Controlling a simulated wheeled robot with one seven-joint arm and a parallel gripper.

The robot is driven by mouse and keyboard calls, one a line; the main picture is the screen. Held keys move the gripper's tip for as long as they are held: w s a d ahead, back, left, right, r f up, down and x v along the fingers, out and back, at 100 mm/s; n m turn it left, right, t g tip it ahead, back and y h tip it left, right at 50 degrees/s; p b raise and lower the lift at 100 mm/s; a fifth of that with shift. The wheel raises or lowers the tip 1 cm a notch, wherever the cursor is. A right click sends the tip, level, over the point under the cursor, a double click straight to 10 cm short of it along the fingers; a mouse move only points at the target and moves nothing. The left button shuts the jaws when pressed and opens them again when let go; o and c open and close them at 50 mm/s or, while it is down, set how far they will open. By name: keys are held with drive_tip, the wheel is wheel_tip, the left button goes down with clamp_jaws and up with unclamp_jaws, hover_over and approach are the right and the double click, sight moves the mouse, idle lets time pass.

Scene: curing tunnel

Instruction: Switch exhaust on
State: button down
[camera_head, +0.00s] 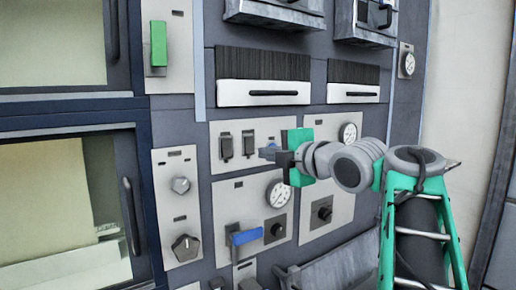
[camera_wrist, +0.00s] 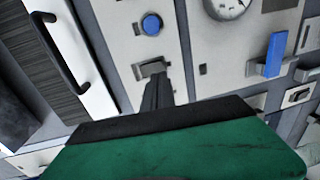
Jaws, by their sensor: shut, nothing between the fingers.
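A control panel (camera_head: 222,172) carries two dark switches, a left one (camera_head: 226,147) and a right one (camera_head: 249,143). Their labels are too small to read, so I cannot tell which belongs to the exhaust. My gripper (camera_head: 276,156) is just right of these switches, in front of the panel. In the wrist view my gripper (camera_wrist: 156,80) is shut and empty, its fingertips at a small switch (camera_wrist: 151,68) on a light plate. I cannot tell whether they touch it. A round blue button (camera_wrist: 152,25) sits beyond that switch. My fingers partly hide the plate.
A gauge (camera_head: 279,193), a blue lever (camera_head: 244,236) and black knobs, including one (camera_head: 321,211), are below my gripper. Another gauge (camera_head: 348,134) is to its right. Drawer handles (camera_head: 272,93) project above. An oven door handle (camera_head: 129,205) is at left.

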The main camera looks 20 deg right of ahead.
drive_tip(key=p+x, duration=0.1)
drive_tip(key=x, duration=0.3)
drive_tip(key=shift+w, duration=0.25)
drive_tip(key=shift+f, duration=0.1)
drive_tip(key=f+b, duration=0.1)
drive_tip(key=b, duration=0.1)
drive_tip(key=shift+w+b, duration=0.2)
drive_tip(key=shift+b, duration=0.15)
drive_tip(key=shift+r+t+p, duration=0.3)
drive_tip(key=shift+r+p, duration=0.1)
drive_tip(key=shift+r, duration=0.1)
drive_tip(key=shift+s+f, duration=0.15)
drive_tip(key=shift+f, duration=0.05)
drive_tip(key=b, duration=0.5)
approach(250, 151)
drive_tip(key=s+d+f, duration=0.2)
drive_tip(key=s, duration=0.5)
drive_tip(key=shift+w+a+f, duration=0.15)
drive_tip(key=shift+a, duration=0.1)
